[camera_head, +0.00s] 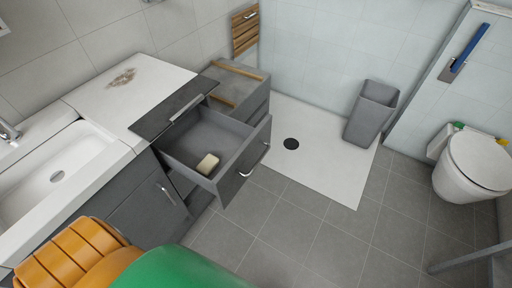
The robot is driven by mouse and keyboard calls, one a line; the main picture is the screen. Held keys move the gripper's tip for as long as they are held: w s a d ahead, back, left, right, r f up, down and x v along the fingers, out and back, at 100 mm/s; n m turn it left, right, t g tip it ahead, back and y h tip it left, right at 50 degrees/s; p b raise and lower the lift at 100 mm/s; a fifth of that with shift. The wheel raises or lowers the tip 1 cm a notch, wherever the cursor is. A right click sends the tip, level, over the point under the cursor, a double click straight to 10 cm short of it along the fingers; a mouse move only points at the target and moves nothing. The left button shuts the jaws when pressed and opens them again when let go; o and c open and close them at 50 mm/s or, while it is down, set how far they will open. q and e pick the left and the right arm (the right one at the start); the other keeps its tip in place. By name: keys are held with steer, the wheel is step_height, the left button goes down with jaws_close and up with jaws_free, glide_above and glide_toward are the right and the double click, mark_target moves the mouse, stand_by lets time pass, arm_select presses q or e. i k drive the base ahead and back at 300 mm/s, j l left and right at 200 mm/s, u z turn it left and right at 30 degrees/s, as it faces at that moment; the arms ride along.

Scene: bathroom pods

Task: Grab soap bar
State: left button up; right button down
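A pale cream soap bar (208,164) lies in the open grey drawer (240,135), near the drawer's front left corner. The drawer is pulled out from the vanity cabinet, and its front with a metal handle faces the lower right. The soap's top and sides show clearly, and nothing covers it. Neither my left nor my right gripper can be made out in the head view.
The sink (60,165) and white counter (125,85) lie left of the drawer. A dark panel (172,108) with a handle is beside it. A grey bin (372,112) and a toilet (474,165) stand right. Grey floor (300,225) before the drawer is clear.

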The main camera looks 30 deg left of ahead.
mark_target(210, 162)
steer(key=k+u, duration=0.15)
steer(key=u, duration=1.2)
steer(key=i+l+u, duration=0.45)
steer(key=l+u, duration=0.15)
